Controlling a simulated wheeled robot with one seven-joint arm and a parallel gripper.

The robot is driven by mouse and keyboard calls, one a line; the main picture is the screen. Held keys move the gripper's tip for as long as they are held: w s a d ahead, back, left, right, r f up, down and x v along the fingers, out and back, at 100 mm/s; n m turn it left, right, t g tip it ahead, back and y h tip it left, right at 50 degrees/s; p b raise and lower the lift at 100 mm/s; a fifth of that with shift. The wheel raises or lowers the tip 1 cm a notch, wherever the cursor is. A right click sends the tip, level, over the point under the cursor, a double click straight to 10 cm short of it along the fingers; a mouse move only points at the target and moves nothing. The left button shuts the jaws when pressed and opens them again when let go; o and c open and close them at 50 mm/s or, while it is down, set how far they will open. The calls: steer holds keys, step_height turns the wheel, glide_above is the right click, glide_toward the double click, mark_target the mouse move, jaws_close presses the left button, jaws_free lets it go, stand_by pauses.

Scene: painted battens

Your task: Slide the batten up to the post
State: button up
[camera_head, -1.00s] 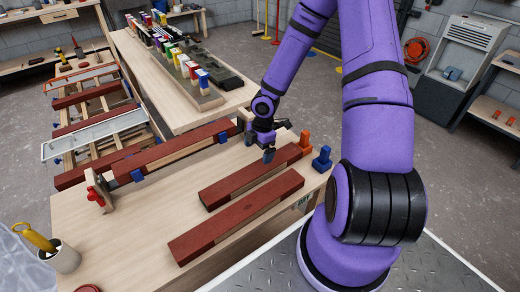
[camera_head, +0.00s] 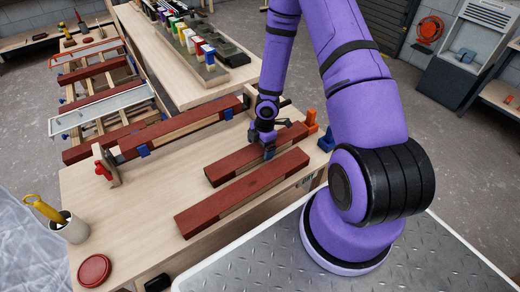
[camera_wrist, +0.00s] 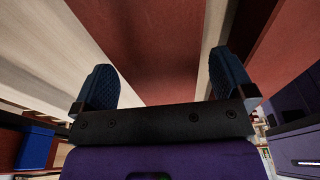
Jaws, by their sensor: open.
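Two red-painted battens with bare-wood patches on their sides lie on the light wooden bench: a far batten (camera_head: 235,162) and a near batten (camera_head: 242,192). My gripper (camera_head: 268,148) is open over the far batten, toward its right end. In the wrist view, my gripper's blue fingers (camera_wrist: 163,85) stand on either side of a red batten (camera_wrist: 150,45), with gaps visible; contact cannot be told. An orange post-like block (camera_head: 310,121) stands just beyond the far batten's right end. A blue one (camera_head: 327,139) stands beside it, nearer the bench edge.
Another red batten (camera_head: 185,125) is held along the bench's back by blue clamps. A cup with a yellow tool (camera_head: 73,229) and a red round lid (camera_head: 94,270) are at front left. The bench (camera_head: 130,220) is clear at left of the loose battens.

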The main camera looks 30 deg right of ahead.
steer(key=shift+a+f, duration=0.1)
steer(key=shift+f, duration=0.8)
steer(key=shift+c, duration=0.5)
steer(key=c, duration=1.1)
steer(key=o, duration=1.2)
steer(key=shift+r, duration=0.2)
steer(key=shift+d+r, duration=0.25)
steer(key=shift+r, duration=1.45)
steer(key=shift+d+r, duration=0.3)
steer(key=shift+r, duration=1.45)
steer(key=shift+d+r, duration=0.25)
steer(key=shift+r, duration=1.45)
